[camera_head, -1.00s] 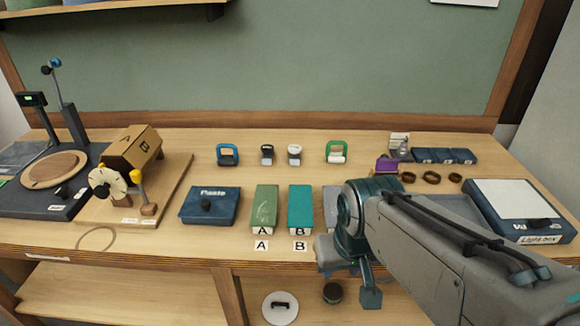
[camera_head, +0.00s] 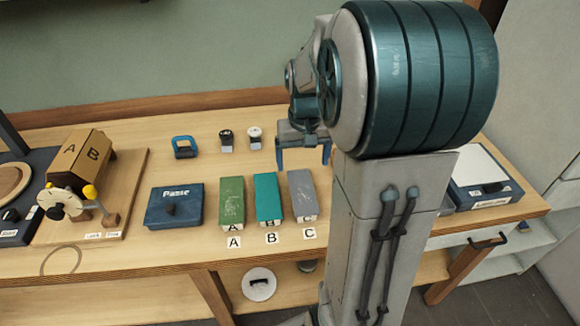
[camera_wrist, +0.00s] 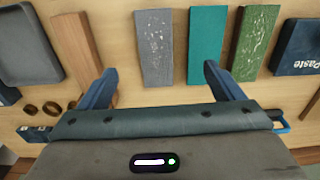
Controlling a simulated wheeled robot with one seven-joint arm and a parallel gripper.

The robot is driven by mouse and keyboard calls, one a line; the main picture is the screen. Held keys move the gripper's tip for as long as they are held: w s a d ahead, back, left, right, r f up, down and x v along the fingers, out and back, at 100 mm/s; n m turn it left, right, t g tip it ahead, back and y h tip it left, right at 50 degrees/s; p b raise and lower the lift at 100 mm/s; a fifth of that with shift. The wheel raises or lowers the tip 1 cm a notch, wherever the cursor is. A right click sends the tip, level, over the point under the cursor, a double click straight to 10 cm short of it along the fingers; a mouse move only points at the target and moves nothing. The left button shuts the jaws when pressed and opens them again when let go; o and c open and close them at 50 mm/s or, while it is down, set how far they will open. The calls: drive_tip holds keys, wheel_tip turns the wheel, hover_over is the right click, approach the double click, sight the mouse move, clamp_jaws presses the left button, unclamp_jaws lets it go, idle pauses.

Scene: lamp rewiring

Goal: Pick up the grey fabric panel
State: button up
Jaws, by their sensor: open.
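The grey fabric panel (camera_head: 302,194) is a long flat block behind the label C (camera_head: 309,233), at the right end of a row with a teal and a green panel. In the wrist view the grey panel (camera_wrist: 155,47) lies ahead, between the lines of my two fingers. My gripper (camera_head: 303,158) is open and empty, beyond the panel's far end in the head view. In the wrist view my gripper (camera_wrist: 160,72) has its fingertips apart, one either side of the panel's near end. Its height above the panel is hard to judge.
The teal panel (camera_head: 268,198) lies close beside the grey one, with the green panel (camera_head: 232,203) beyond it. The blue Paste box (camera_head: 175,207) stands farther left. In the wrist view a wooden strip (camera_wrist: 85,55) and brown rings (camera_wrist: 52,107) lie to the left.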

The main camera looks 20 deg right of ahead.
drive_tip(key=p, duration=0.1)
hover_over(304, 198)
wheel_tip(304, 198, down, 9)
drive_tip(key=shift+s, duration=0.1)
drive_tip(key=shift+w+f+p, duration=0.2)
drive_tip(key=shift+f+p, duration=0.55)
drive_tip(key=shift+f, duration=1.8)
drive_tip(key=c, duration=1.1)
